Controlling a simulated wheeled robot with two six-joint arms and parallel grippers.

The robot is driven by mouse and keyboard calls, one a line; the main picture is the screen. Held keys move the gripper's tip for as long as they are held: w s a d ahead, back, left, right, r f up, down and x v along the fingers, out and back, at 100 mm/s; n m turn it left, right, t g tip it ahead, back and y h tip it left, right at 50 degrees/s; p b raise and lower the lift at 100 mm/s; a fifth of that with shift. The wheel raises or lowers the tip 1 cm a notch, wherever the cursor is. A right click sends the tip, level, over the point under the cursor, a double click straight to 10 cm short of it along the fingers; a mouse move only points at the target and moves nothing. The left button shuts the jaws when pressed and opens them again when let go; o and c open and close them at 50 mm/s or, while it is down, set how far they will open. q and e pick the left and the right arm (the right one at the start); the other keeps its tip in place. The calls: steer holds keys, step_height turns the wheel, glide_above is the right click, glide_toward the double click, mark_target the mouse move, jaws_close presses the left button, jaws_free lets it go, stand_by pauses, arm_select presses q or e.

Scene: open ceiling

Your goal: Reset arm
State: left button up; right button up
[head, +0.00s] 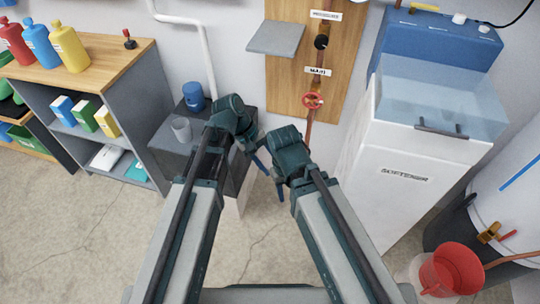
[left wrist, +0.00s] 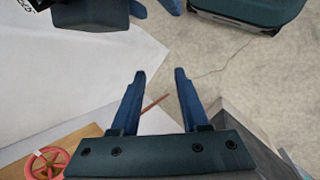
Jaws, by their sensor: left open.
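My left gripper (head: 259,163) has dark teal housing and blue fingers. It points down near the middle of the head view, in front of the pipe board. In the left wrist view its two blue fingers (left wrist: 157,75) stand apart with nothing between them. My right gripper (head: 279,187) is close beside it on the right, with blue fingers pointing down. Two blue finger parts of it show apart at the top edge of the left wrist view, with floor between them. Neither gripper visibly holds anything.
A grey stand (head: 178,150) with a blue cup (head: 193,97) and a grey cup (head: 181,129) is at left. A white softener cabinet (head: 405,195) stands close at right. A red valve wheel (head: 313,101) is on the wall pipe. A red bucket (head: 455,268) is at lower right.

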arm_select(q)
steer(key=s+a+r+m+t+y+p, duration=0.1)
steer(key=s+a+r+m+y+p, duration=0.2)
steer(key=r+p, duration=0.5)
steer(key=s+a+r+m+t+y+p, duration=0.1)
steer(key=s+a+r+m+y+p, duration=0.2)
steer(key=r+p, duration=0.5)
steer(key=s+m+y+p, duration=0.1)
steer(key=s+m+p, duration=0.1)
steer(key=p, duration=0.1)
steer(key=shift+a+r+p, duration=0.25)
steer(key=shift+r+p, duration=0.1)
